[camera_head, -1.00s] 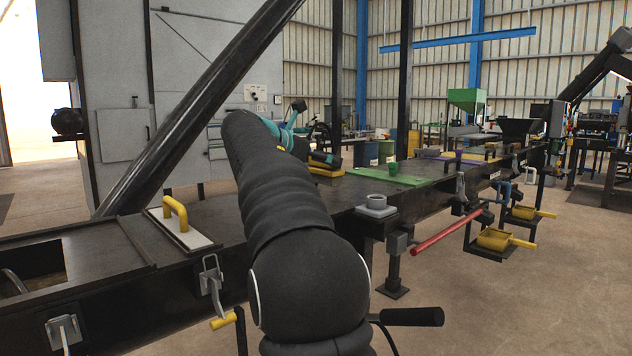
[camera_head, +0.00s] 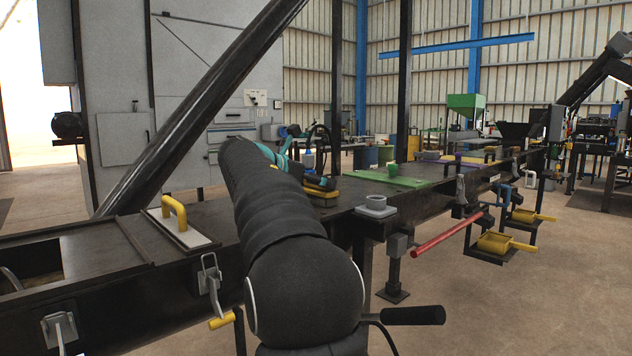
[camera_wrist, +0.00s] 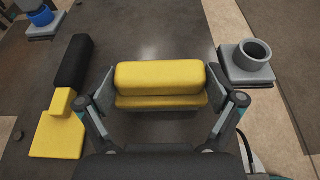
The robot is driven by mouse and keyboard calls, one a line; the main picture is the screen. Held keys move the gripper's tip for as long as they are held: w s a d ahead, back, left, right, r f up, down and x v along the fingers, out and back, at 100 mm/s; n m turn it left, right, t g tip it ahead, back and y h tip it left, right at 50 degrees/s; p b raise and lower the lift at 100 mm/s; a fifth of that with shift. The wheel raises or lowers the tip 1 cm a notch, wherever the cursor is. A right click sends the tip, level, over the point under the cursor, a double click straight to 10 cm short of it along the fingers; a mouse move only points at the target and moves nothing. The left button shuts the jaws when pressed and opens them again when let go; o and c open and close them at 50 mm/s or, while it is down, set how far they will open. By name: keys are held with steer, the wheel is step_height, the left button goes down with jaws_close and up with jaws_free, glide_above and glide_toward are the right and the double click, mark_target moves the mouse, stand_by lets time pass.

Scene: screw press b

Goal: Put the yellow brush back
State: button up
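The yellow brush (camera_wrist: 160,78) is a long yellow block with a lower yellow layer, at the upper middle of the wrist view over the dark tabletop. My gripper (camera_wrist: 160,88) is open, with one finger beside each short end of it; any contact at the pads is hard to tell. In the head view my arm hides most of the gripper, and a small yellow block (camera_head: 323,201) shows just right of the arm on the table. A yellow block with a black upper part (camera_wrist: 65,100) lies left of the gripper in the wrist view.
A grey cup on a square base (camera_head: 376,206) stands at the table edge, right of the gripper (camera_wrist: 248,62). A blue round part (camera_wrist: 40,17) is at the far left. A yellow-handled float (camera_head: 178,222) lies nearer on the table; a green mat (camera_head: 385,180) is farther along.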

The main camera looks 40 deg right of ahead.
stand_by(0.3)
steer(key=shift+r, duration=0.2)
steer(key=w+p+v, duration=0.1)
steer(key=v, duration=1.1)
steer(key=shift+s, duration=0.45)
